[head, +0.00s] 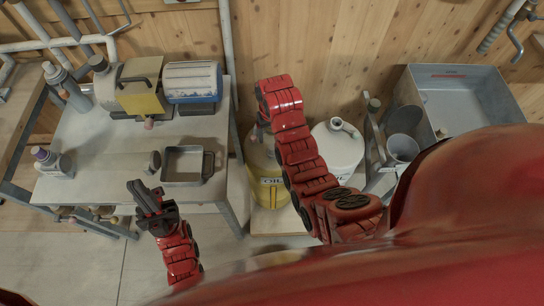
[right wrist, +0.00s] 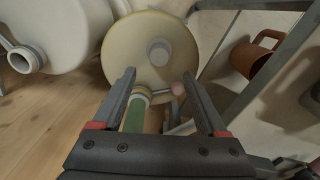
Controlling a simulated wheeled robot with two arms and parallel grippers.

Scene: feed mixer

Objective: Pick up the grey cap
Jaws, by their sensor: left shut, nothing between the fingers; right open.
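A small grey round piece (head: 152,162) lies on the grey table (head: 105,185), left of a square metal tray (head: 183,166). In the right wrist view a grey round knob (right wrist: 160,51) sits on the middle of a cream-yellow disc (right wrist: 140,30). I cannot tell which of the two is the grey cap. My right gripper (right wrist: 159,74) is open, its fingertips over the disc's lower part, on either side of the knob's line. The head view hides it behind my red arm. My left gripper (head: 147,197) is shut and empty by the table's front edge.
A yellow-labelled oil can (head: 268,190) and a white can (head: 338,150) stand right of the table. A yellow and blue machine (head: 145,85) stands at the table's back. A grey bin (head: 460,95) is at the right. A brown mug (right wrist: 256,57) shows in the right wrist view.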

